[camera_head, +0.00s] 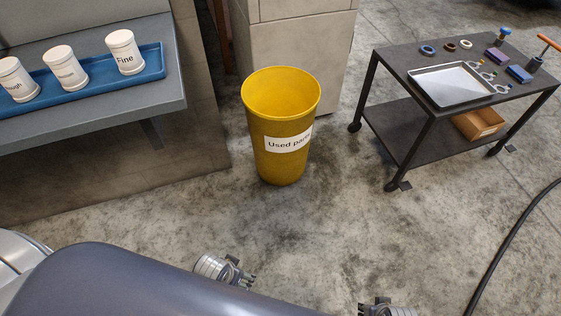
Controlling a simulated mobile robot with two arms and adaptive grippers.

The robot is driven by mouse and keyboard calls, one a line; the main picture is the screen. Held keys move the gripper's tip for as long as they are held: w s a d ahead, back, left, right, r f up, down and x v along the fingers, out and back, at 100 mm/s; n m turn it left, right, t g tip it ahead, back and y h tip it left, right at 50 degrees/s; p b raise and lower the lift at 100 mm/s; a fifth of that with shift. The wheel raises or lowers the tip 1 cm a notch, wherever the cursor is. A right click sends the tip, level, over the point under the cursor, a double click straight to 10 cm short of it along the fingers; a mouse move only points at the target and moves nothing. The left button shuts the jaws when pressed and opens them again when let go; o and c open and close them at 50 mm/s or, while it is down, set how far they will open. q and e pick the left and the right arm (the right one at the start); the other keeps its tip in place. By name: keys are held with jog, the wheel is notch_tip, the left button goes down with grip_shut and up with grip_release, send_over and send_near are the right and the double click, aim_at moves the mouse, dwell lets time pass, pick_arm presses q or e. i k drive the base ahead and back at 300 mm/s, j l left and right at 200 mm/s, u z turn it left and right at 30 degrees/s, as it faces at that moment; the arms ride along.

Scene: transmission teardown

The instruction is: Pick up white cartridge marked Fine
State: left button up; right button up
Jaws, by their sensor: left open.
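The white cartridge marked Fine (125,52) stands upright at the right end of a blue tray (100,78) on a grey shelf at upper left. Two similar white cartridges stand to its left in the tray: one with a label too small to read (66,68) and one marked with a word ending in "ugh" (17,80), cut by the left edge. My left gripper (245,277) is low in the picture, open and empty, far from the cartridge. My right gripper (385,305) shows only partly at the bottom edge, and its fingers are unclear.
A yellow bin (281,140) labelled "Used pa..." stands on the floor between shelf and cart. A dark wheeled cart (400,60) at right holds a metal tray (450,84) and small parts. A black cable (505,240) lies at right. The middle floor is clear.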

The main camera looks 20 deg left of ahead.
aim_at(122, 44)
jog(key=k, duration=0.1)
jog(key=u, duration=1.35)
